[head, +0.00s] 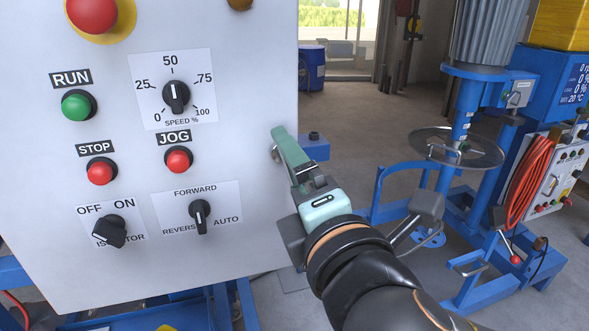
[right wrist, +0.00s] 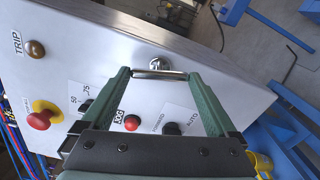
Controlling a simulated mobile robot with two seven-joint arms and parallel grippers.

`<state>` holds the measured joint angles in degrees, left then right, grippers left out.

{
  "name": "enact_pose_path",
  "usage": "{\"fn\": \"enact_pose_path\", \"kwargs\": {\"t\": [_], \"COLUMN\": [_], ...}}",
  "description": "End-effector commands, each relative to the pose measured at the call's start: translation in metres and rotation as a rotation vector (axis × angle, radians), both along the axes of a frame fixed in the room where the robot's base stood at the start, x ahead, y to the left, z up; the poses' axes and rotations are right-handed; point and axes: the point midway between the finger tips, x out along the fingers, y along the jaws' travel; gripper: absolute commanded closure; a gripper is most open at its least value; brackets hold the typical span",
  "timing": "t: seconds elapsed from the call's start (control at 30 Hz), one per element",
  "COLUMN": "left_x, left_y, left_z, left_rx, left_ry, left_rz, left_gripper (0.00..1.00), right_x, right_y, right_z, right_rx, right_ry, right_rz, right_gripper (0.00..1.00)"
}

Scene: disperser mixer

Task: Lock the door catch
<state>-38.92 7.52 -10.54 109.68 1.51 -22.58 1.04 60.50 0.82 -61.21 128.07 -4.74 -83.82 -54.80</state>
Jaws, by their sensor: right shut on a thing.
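The door catch (right wrist: 158,63) is a small round metal piece with a short bar, near the edge of the grey control panel door (head: 255,95). In the right wrist view its bar lies crosswise between the fingertips of my right gripper (right wrist: 160,75), which is shut on it. In the head view my right gripper (head: 279,142) reaches the panel's right edge, and its green fingers hide most of the catch. Whether the catch is locked cannot be told. My left gripper is not in view.
The panel carries a green RUN button (head: 77,106), red STOP (head: 101,170) and JOG (head: 178,160) buttons, a speed knob (head: 176,97) and rotary switches. A blue mixer (head: 466,120) with a metal disc stands at right. Open floor lies behind my right arm.

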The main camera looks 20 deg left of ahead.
Motion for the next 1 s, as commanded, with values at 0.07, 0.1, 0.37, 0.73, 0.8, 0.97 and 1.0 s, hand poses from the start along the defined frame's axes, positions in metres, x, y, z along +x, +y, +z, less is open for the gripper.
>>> {"fn": "enact_pose_path", "kwargs": {"t": [0.07,0.1,0.37,0.73,0.8,0.97,1.0], "left_x": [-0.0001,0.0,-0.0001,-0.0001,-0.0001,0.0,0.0], "left_y": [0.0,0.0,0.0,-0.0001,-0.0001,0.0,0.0], "left_z": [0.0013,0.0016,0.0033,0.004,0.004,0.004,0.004], "left_rx": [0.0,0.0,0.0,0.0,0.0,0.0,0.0], "left_ry": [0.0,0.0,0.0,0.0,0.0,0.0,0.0], "left_rz": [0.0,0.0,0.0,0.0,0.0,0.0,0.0], "left_gripper": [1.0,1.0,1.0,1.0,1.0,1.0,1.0], "right_x": [0.0005,0.0006,0.0006,0.0007,0.0007,0.0006,0.0006], "right_y": [-0.0001,-0.0002,-0.0003,-0.0006,-0.0005,-0.0005,-0.0005], "right_z": [0.0012,0.0011,0.0015,0.0017,0.0018,0.0019,0.0019], "right_rx": [0.053,0.075,0.188,0.242,0.244,0.244,0.244], "right_ry": [0.033,0.049,0.124,0.158,0.158,0.158,0.158], "right_rz": [-0.001,-0.002,-0.002,-0.002,-0.002,-0.002,-0.002], "right_gripper": [0.62,0.62,0.62,0.62,0.62,0.62,0.62]}}
